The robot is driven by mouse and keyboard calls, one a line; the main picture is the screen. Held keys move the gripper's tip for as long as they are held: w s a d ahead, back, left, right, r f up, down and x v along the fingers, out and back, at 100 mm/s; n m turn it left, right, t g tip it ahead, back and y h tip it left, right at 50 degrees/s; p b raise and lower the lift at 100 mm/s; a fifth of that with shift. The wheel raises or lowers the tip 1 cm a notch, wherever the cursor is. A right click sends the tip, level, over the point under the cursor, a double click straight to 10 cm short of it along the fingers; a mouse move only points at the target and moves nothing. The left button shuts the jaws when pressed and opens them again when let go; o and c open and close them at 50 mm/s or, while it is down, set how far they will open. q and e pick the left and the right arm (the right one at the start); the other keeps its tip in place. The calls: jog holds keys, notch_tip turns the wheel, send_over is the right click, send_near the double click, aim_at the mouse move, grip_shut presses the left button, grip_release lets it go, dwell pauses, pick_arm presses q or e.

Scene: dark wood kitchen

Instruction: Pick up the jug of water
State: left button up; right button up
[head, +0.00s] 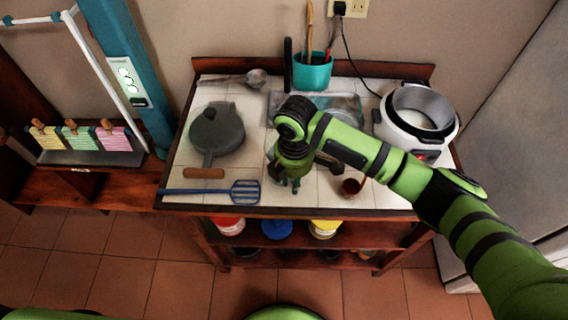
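My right arm reaches in from the lower right over the tiled cart top (330,195). My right gripper (290,183) points down at the middle of the cart, near its front edge. Its fingers are small and seen from above, so I cannot tell whether they are open or shut, or whether they hold anything. No jug of water can be clearly made out. A clear, greyish, glassy shape (345,105) shows behind the arm, and the arm and gripper hide part of that area. My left gripper is not in view.
A grey lidded pan (217,130), blue slotted spatula (245,192) and ladle (255,78) lie left. A teal utensil pot (312,72) stands behind. A white rice cooker (393,130) and small brown cup (352,187) are right. Coloured containers (277,229) sit on the lower shelf.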

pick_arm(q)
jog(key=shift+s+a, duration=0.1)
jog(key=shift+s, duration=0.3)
